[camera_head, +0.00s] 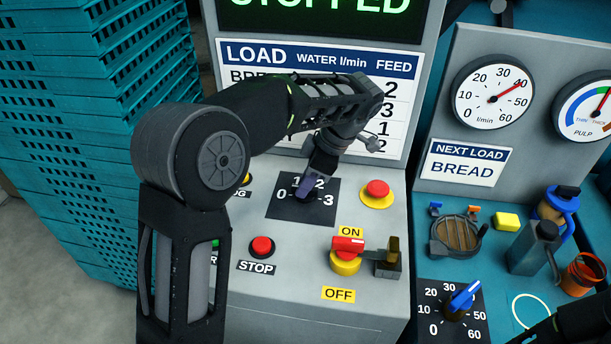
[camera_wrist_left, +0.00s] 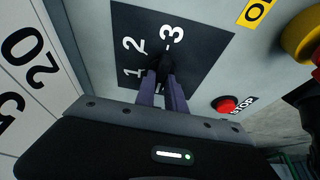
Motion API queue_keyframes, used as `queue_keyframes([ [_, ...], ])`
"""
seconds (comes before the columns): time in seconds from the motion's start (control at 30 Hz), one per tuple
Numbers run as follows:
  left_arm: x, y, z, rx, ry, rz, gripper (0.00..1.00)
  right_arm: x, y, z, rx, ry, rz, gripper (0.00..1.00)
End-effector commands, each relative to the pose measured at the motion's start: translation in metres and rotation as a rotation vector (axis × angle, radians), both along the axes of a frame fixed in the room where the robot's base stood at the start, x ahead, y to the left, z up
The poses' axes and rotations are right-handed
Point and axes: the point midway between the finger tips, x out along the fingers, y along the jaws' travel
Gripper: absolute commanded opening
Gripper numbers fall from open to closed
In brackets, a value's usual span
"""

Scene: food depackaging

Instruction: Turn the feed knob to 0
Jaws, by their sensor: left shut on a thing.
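The feed knob (camera_head: 307,194) is a dark knob on a black square plate (camera_head: 272,208) marked 0, 1, 2 and 3. A short white mark shows between the knob and the 3. My left gripper (camera_head: 318,180) reaches down from above and is shut on the knob, hiding part of it. In the left wrist view, the two purplish fingers (camera_wrist_left: 164,92) of the gripper close around the dark knob (camera_wrist_left: 165,66), with the 3 just beyond it. My right gripper is not in view; only a dark piece of my arm shows at the bottom right.
A red button on yellow (camera_head: 377,191) is right of the plate. The red STOP button (camera_head: 262,247) and the red ON/OFF switch (camera_head: 347,246) are below. The load chart (camera_head: 310,58) is behind my arm. A blue knob (camera_head: 462,299) sits at lower right. Teal crates (camera_head: 85,120) stand left.

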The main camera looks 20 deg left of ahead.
Motion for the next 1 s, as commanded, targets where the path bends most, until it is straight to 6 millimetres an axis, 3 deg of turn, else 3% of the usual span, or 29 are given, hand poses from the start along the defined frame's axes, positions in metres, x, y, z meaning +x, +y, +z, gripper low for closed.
queue_keyframes([
  [0.47,0.0004,-0.0008,-0.0003,-0.004,-0.002,0.024,0.0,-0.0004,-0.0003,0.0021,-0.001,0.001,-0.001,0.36],
  [0.5,0.0004,-0.0008,-0.0003,-0.004,-0.002,0.024,0.15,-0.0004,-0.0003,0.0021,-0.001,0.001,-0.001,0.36],
  [0.77,0.0002,-0.0004,-0.0002,-0.002,-0.001,0.022,0.36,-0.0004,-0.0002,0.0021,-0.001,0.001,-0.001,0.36],
  [1.0,0.0002,-0.0003,0.0003,-0.001,-0.001,0.022,0.36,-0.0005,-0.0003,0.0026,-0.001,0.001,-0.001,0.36],
])
